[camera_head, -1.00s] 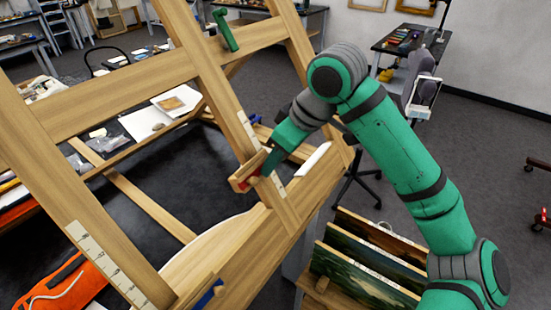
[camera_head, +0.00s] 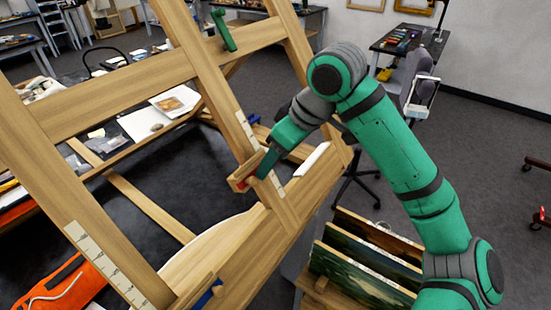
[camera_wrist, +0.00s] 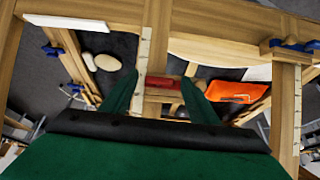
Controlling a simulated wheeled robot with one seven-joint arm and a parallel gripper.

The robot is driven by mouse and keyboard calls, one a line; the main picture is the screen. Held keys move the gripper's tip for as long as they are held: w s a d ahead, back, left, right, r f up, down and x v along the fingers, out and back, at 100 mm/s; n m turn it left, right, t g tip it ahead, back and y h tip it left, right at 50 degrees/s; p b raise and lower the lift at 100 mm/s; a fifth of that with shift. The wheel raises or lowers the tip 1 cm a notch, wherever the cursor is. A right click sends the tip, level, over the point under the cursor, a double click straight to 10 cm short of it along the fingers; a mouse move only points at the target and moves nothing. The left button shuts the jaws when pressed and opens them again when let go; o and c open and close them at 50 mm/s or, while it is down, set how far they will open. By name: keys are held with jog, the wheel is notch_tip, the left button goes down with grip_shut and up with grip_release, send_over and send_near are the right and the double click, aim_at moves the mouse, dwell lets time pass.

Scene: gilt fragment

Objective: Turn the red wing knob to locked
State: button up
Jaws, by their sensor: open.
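The red wing knob (camera_head: 243,184) shows as a small red patch on a wooden block on the easel's upright in the head view, partly hidden by my gripper. In the wrist view the red knob (camera_wrist: 165,82) lies crosswise between my two green fingers. My gripper (camera_wrist: 160,78) is open, with one finger on each side of the knob; I cannot tell whether either finger touches it. In the head view my gripper (camera_head: 264,166) is right at the block. Any locked marking is too small to make out.
The wooden easel frame (camera_head: 110,98) surrounds the knob, with a green handle (camera_head: 224,30) on its upper crossbar. Blue knobs (camera_wrist: 290,44) show at the right in the wrist view. A rack of framed paintings (camera_head: 360,270) stands below my arm. Open floor lies to the right.

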jog(key=v, duration=1)
jog(key=shift+r, duration=0.35)
jog(key=shift+d, duration=0.15)
